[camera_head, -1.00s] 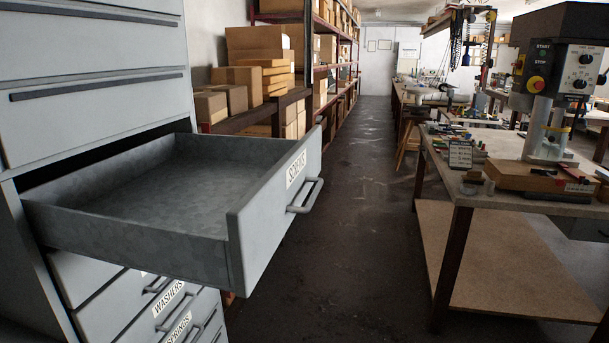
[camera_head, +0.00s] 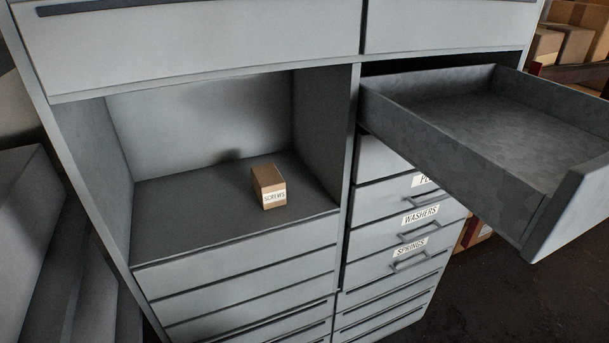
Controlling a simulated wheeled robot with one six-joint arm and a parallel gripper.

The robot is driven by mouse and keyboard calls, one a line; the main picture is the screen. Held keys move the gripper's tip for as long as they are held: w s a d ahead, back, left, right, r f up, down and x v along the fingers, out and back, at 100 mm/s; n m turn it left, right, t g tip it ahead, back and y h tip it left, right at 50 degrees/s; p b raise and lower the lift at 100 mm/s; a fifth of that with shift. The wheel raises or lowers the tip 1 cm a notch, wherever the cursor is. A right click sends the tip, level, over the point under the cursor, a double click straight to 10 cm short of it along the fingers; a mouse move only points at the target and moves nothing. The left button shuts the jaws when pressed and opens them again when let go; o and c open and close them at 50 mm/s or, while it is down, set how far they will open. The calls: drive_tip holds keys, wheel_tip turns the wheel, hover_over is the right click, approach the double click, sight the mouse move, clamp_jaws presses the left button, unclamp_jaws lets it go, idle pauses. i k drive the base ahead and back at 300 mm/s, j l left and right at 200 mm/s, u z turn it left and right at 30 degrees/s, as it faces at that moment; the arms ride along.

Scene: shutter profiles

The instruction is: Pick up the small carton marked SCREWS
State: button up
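A small brown carton (camera_head: 268,186) with a white label reading SCREWS stands upright in the open compartment (camera_head: 185,205) of the grey cabinet. It sits on the compartment floor, right of the middle and near the front edge. Its labelled face points outward. To the right, a drawer (camera_head: 500,125) is pulled far out and its visible inside is empty. My gripper is not in view.
The open drawer juts out right of the compartment at a higher level. Shut drawers with handles sit below it, with labels including WASHERS (camera_head: 420,215) and SPRINGS (camera_head: 411,246). Cardboard boxes (camera_head: 575,42) stand on a shelf at the upper right. Dark floor (camera_head: 490,285) is clear at the lower right.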

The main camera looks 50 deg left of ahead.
sight(269, 185)
drive_tip(key=u, duration=2.35)
